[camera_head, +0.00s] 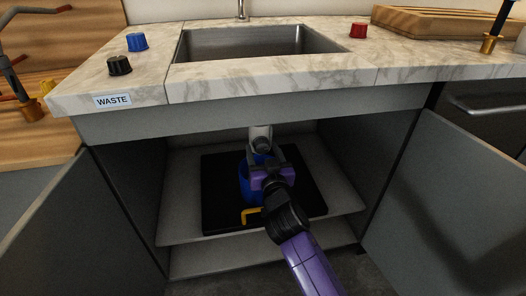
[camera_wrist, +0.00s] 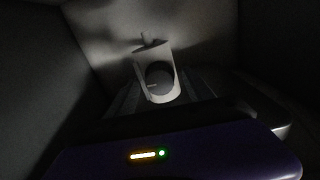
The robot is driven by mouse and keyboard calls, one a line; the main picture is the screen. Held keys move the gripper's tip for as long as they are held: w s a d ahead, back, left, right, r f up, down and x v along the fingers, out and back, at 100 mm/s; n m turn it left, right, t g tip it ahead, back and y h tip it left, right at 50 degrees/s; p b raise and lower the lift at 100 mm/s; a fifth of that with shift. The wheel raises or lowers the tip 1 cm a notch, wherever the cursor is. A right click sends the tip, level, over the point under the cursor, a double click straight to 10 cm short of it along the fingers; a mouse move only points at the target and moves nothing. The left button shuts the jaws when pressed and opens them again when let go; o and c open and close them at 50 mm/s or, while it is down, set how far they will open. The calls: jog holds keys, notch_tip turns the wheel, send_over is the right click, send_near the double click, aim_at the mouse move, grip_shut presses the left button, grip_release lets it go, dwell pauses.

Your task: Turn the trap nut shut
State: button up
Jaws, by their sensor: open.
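The pale trap (camera_head: 261,133) hangs below the sink inside the open cabinet. In the wrist view it is a light upright cylinder (camera_wrist: 150,68) with a dark round face on its near side. I cannot tell which part is the trap nut. My gripper (camera_head: 264,153) is open at the trap's lower part, reaching in from the front. In the wrist view its dark fingers lie on either side of the trap's lower end. I cannot tell whether they touch it.
A blue bucket (camera_head: 244,186) stands on a black mat (camera_head: 222,167), partly behind my arm. A yellow bent piece (camera_head: 250,212) shows at its front. Cabinet doors stand open left (camera_head: 62,215) and right (camera_head: 450,205). The counter edge (camera_head: 270,88) is above.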

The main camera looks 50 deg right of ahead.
jog(key=shift+d, duration=0.1)
grip_shut()
jog(key=shift+n, duration=0.3)
jog(key=n+p, duration=0.1)
jog(key=n, duration=0.2)
jog(key=shift+r+n+p, duration=0.1)
jog(key=shift+n+p, duration=0.2)
jog(key=shift+p, duration=0.1)
jog(key=n+p, duration=0.2)
jog(key=n, duration=0.3)
jog(key=n+p, duration=0.2)
jog(key=n, duration=0.3)
jog(key=shift+n+p, duration=0.7)
jog(key=shift+n, duration=1.5)
